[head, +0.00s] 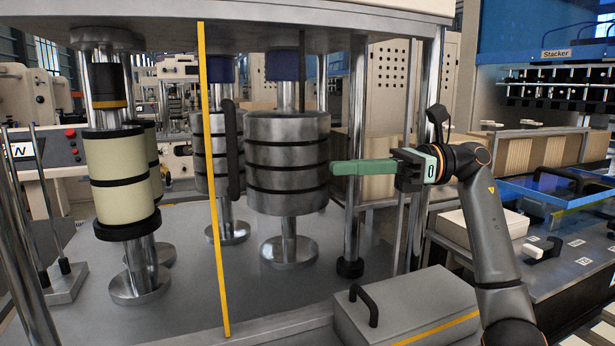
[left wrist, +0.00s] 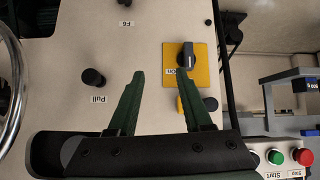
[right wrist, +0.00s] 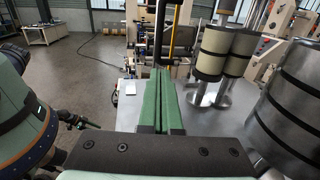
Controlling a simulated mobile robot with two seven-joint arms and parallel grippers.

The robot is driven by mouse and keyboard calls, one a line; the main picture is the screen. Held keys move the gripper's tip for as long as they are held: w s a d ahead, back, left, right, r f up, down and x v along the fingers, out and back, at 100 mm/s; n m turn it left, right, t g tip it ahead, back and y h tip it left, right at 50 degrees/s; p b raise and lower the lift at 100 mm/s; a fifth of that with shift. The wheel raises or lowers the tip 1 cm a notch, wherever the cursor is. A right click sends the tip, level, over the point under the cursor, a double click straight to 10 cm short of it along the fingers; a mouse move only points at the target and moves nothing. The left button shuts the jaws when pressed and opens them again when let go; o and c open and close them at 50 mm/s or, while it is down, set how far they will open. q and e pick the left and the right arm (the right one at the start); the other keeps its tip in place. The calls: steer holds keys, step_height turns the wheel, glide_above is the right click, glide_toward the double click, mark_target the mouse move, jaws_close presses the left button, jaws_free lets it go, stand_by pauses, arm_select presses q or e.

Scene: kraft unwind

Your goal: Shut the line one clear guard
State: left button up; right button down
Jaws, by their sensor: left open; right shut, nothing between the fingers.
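The clear guard shows in the head view as a yellow edge strip (head: 212,190) with a black upright handle (head: 231,150) just right of it. The pane itself is hard to see. My right gripper (head: 334,168) is shut and empty, pointing left in front of the steel rollers, some way right of the handle. In the right wrist view its green fingers (right wrist: 160,85) point toward the black handle (right wrist: 184,38), which stands beyond the tips. My left gripper (left wrist: 158,75) is open and empty over a control panel (left wrist: 130,50), seen only in the left wrist view.
Cream rolls (head: 122,165) and steel rollers (head: 288,150) stand on the grey machine bed. A chrome post (head: 354,140) stands right of the rollers. A grey box with a handle (head: 405,305) sits low in front. A switch on a yellow plate (left wrist: 186,62) lies near the left fingers.

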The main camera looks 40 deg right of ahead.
mark_target(262, 171)
steer(key=p+x, duration=0.2)
steer(key=x, duration=0.9)
steer(key=shift+s+a+r+p, duration=0.1)
steer(key=shift+a+r+p, duration=0.05)
steer(key=shift+a+p, duration=0.2)
arm_select(q)
steer(key=shift+s+a+r, duration=0.7)
steer(key=shift+a+r, duration=0.1)
steer(key=shift+r, duration=0.1)
arm_select(e)
steer(key=shift+w+a, duration=0.4)
steer(key=shift+a, duration=0.2)
